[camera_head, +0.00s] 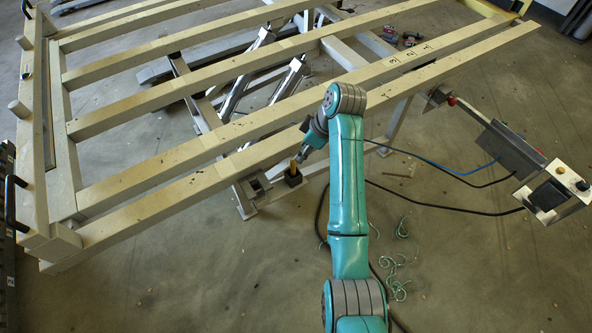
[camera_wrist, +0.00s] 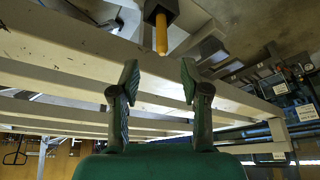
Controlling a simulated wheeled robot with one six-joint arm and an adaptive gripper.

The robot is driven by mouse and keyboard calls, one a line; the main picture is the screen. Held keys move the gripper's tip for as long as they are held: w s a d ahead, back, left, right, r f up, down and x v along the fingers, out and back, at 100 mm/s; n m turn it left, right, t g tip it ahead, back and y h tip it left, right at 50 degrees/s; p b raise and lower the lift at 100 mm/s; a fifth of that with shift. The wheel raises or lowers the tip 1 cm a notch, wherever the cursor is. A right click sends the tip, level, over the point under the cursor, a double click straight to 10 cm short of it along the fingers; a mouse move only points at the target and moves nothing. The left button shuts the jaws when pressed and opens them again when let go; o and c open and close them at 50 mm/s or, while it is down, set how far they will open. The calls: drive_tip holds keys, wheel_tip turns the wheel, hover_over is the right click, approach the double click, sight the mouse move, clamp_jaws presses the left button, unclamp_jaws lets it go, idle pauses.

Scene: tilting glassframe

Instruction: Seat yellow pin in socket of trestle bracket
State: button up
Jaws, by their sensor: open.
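The yellow pin (camera_head: 293,165) stands upright with its lower end in a dark block (camera_head: 293,180) at the trestle, beside the frame's near beam. In the wrist view the pin (camera_wrist: 161,34) sticks out of the dark block (camera_wrist: 158,9), which appears at the top of the picture. How deep the pin sits is hidden. My gripper (camera_wrist: 159,72) is open and empty, its two fingers apart. The pin lies beyond the fingertips, roughly in line with the gap and apart from both fingers. In the head view my gripper (camera_head: 301,156) is small and partly hidden, close to the pin.
The slatted tilting frame (camera_head: 160,208) spans the left and top, its near beam passing close to my gripper. A control box (camera_head: 556,192) stands at the right, with cables (camera_head: 440,208) crossing behind my arm. Green shavings (camera_head: 398,265) lie on the open floor.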

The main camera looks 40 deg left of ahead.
sight(293, 161)
drive_tip(key=shift+s+x, duration=0.2)
drive_tip(key=shift+x, duration=3.65)
drive_tip(key=shift+a+r, duration=0.1)
drive_tip(key=shift+a, duration=0.05)
clamp_jaws()
